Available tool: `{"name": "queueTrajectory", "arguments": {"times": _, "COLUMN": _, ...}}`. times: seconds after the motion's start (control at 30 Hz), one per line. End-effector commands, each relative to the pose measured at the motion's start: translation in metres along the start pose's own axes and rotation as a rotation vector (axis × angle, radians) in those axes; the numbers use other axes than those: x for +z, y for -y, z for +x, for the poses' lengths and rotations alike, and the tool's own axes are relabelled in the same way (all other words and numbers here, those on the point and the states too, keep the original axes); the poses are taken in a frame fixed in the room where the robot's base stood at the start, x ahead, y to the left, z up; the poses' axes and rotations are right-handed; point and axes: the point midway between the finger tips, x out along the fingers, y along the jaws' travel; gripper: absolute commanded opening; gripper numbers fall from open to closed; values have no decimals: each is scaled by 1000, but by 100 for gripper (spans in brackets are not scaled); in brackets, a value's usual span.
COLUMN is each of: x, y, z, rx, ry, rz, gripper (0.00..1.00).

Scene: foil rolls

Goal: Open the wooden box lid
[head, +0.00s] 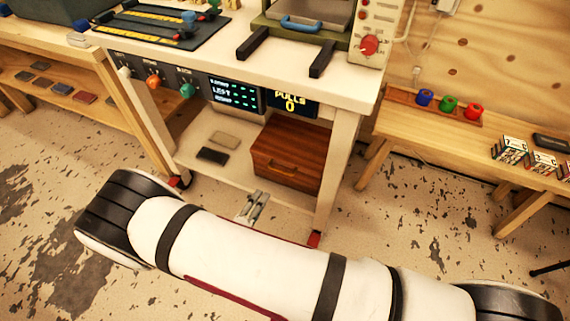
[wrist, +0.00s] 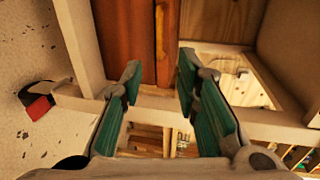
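The wooden box (head: 285,152) is reddish brown and sits on the lower shelf of the white workbench. Its lid looks closed in the head view, and a bar handle (head: 289,171) runs across its front. My gripper (head: 251,208) is in front of the shelf, low and left of the box's front, partly hidden by my white arm. In the wrist view my gripper (wrist: 159,78) is open and empty, its green-padded fingers apart. The box (wrist: 122,45) shows sideways beyond the fingertips, with the handle (wrist: 159,28) close to upright; the fingers appear clear of it.
The lower shelf (head: 205,172) holds two flat slabs left of the box. A bench leg (head: 337,175) stands just right of the box, and the benchtop (head: 350,88) overhangs it. A wooden side bench (head: 455,140) stands at right. The floor in front is clear apart from my arm.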

Motion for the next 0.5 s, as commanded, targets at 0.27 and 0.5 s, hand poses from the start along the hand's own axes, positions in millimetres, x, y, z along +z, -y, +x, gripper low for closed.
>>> {"name": "queueTrajectory", "arguments": {"times": 0.27, "x": 0, "y": -4, "z": 24, "rx": -3, "ry": 5, "rz": -10, "gripper": 29}}
{"name": "queueTrajectory", "arguments": {"times": 0.5, "x": 0, "y": -4, "z": 71, "rx": -2, "ry": 4, "rz": -9, "gripper": 29}}
